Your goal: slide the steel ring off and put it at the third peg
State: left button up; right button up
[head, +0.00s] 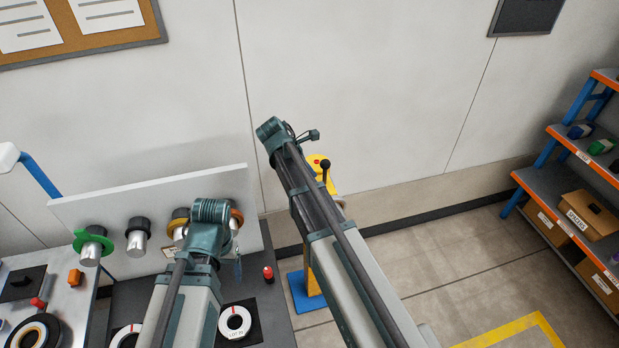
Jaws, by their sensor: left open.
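A white board (75,207) carries a row of steel pegs. The leftmost peg holds a green ring (82,241). The second peg (139,243) shows bare metal with a dark collar. The third peg has a gold-brown ring (179,217), partly behind my left arm. An orange-brown ring (237,217) shows at the right end, also partly covered. I cannot make out a steel ring for certain. My left gripper (237,268) is small and mostly hidden beside my left arm, below the board's right end; it is open. My right arm reaches up at the centre, and I cannot make out its gripper.
White rings lie on dark pads (255,315) at the bottom. A red button (267,272) stands near the bench edge. A yellow post on a blue base (306,292) stands behind my right arm. A shelf (560,182) with boxes is at right. Open floor lies between.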

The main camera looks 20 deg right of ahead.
jog(key=b+x, duration=0.7)
jog(key=x, duration=0.2)
jog(key=shift+f, duration=0.3)
jog(key=shift+d+f+b, duration=0.45)
jog(key=shift+f+b, duration=0.1)
jog(key=shift+b, duration=0.15)
grip_shut()
dwell(0.5)
jog(key=c, duration=0.7)
grip_release()
grip_shut()
jog(key=shift+r, duration=0.15)
